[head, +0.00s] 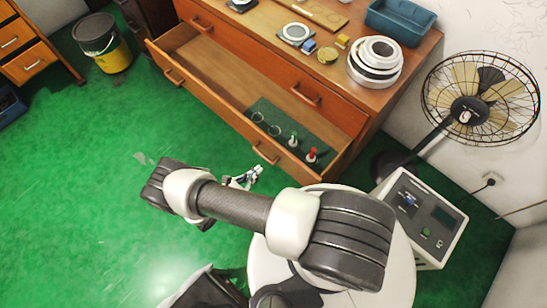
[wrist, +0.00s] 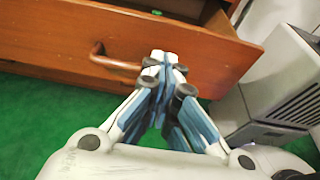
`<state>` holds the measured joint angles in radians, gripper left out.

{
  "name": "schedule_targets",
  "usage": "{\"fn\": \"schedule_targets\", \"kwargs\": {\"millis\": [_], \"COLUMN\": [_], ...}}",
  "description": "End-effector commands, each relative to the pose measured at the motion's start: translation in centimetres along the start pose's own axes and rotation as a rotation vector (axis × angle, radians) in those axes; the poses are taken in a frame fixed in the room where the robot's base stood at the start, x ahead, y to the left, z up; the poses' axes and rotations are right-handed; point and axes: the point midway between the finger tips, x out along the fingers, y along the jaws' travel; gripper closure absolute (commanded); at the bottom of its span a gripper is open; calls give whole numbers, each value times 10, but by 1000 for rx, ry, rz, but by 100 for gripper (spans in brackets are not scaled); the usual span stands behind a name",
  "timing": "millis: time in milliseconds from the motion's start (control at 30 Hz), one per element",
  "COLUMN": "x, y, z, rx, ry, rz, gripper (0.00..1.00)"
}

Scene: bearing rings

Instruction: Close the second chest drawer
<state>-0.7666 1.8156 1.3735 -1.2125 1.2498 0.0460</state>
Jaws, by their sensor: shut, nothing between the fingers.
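The wooden chest (head: 330,83) stands at the top middle of the head view. Its second drawer (head: 205,98) is pulled out, and its inside shows. In the drawer lie a dark green mat (head: 268,112) with rings, a green-topped piece (head: 293,139) and a red-topped piece (head: 311,155). My gripper (head: 255,174) is in front of the drawer's right end, near the right handle (head: 266,153). In the wrist view my gripper (wrist: 168,62) is shut and empty, its tips before the drawer front (wrist: 60,40), just right of the handle (wrist: 112,61). Whether they touch the front I cannot tell.
On the chest top are stacked white rings (head: 375,62), a blue bin (head: 400,20) and small parts. A fan (head: 468,110) and a grey control box (head: 425,215) stand at the right. A yellow-black bucket (head: 103,43) is at upper left. Green floor is clear at left.

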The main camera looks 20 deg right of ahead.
Motion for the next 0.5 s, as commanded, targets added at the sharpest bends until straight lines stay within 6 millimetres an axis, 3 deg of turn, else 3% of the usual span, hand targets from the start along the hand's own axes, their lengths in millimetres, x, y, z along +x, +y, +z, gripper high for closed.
{"fn": "schedule_targets", "kwargs": {"millis": [300, 500], "x": [70, 95], "y": [-2, -1], "z": [-2, 8], "rx": [2, 1], "ry": [1, 1], "rz": [-8, -4], "gripper": [100, 100]}}
